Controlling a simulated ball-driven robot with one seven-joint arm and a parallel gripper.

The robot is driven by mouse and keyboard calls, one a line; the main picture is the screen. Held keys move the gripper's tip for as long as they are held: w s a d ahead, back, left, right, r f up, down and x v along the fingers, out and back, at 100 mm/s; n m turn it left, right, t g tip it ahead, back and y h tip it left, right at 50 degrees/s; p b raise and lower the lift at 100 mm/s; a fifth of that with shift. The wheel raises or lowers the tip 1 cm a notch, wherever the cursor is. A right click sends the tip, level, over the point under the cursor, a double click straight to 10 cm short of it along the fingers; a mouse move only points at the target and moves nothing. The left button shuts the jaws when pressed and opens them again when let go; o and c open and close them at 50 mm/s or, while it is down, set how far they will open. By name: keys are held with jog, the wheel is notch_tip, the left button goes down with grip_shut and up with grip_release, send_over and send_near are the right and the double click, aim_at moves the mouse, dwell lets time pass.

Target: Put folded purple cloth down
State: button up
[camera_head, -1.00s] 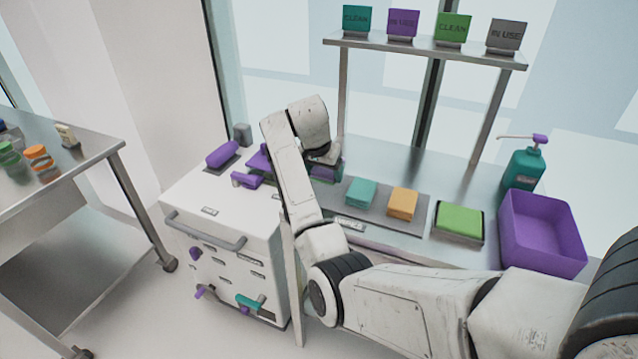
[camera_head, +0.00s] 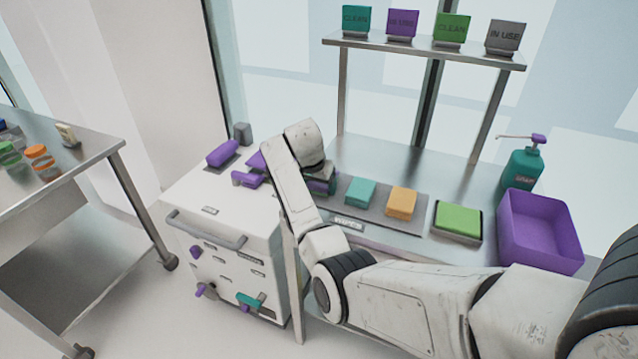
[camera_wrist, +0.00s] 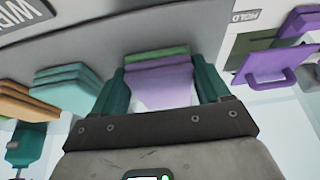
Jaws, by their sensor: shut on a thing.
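The folded purple cloth (camera_wrist: 160,85) is between the teal fingers of my gripper (camera_wrist: 160,92) in the wrist view. My gripper (camera_head: 321,184) is shut on it at the left end of the grey wipes mat (camera_head: 375,215). A green layer (camera_wrist: 156,53) shows right beyond the purple cloth; I cannot tell whether they touch. My arm hides most of the cloth in the head view. I cannot tell whether the cloth touches the mat.
A teal cloth stack (camera_head: 361,192) and an orange stack (camera_head: 401,203) lie to the right on the mat. A green pad (camera_head: 458,222), a purple bin (camera_head: 540,235) and a soap bottle (camera_head: 523,170) stand farther right. A white cabinet (camera_head: 225,240) with purple handles stands left.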

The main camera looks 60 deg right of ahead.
jog(key=shift+s+a+f, duration=0.15)
jog(key=shift+f, duration=0.55)
jog(key=o, duration=0.9)
jog(key=shift+f, duration=0.2)
jog(key=shift+s, duration=0.1)
jog(key=shift+r, duration=0.25)
jog(key=v, duration=1.3)
jog(key=shift+w+d+r, duration=0.25)
jog(key=shift+d+r, duration=0.05)
jog(key=shift+d, duration=0.05)
jog(key=s+a+f+n+y, duration=0.1)
jog(key=s+a+f+n, duration=0.3)
jog(key=a+f, duration=0.5)
jog(key=s+a+f+n+y, duration=0.1)
jog(key=s+a+f+n, duration=0.4)
jog(key=a+f, duration=0.35)
jog(key=s+a+f+n+y, duration=0.2)
jog(key=s+a+f+n, duration=0.2)
jog(key=s+a, duration=1)
jog(key=s+n, duration=0.1)
jog(key=n, duration=0.2)
jog(key=shift+a+f+n+t, duration=0.25)
jog(key=shift+a+n+t, duration=0.05)
jog(key=shift+a, duration=0.05)
